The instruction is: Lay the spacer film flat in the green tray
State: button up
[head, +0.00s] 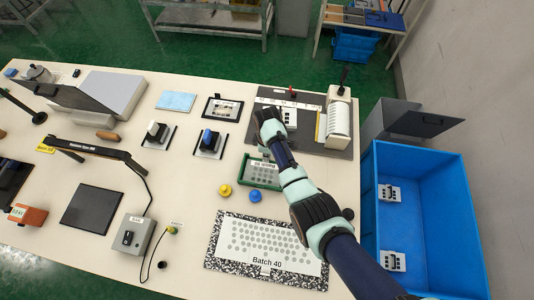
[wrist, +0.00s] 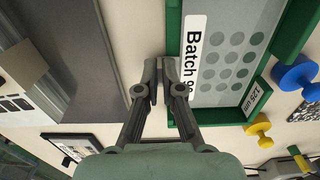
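The green tray (head: 250,182) lies mid-table in the head view, left of my arm. A grey film with rows of round dots and a white Batch label lies within the tray walls (wrist: 228,117) in the wrist view; I take this as the spacer film (wrist: 222,72). It looks flat there, though one side is cut off by the frame. My gripper (wrist: 160,68) has its fingertips close together beside the tray's left wall, next to the label. I see nothing between them. In the head view my arm partly hides the tray, and the fingertips are not clear.
A dotted white sheet (head: 270,238) lies on a speckled board in front. Yellow (head: 225,190) and blue (head: 255,196) knobs stand by the tray. A dark grey mat (head: 300,142) lies behind it. A deep blue bin (head: 425,215) stands right of the table.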

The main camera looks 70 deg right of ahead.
jog(key=o, duration=0.5)
notch_tip(320, 180, up, 12)
dwell(0.3)
dwell(0.6)
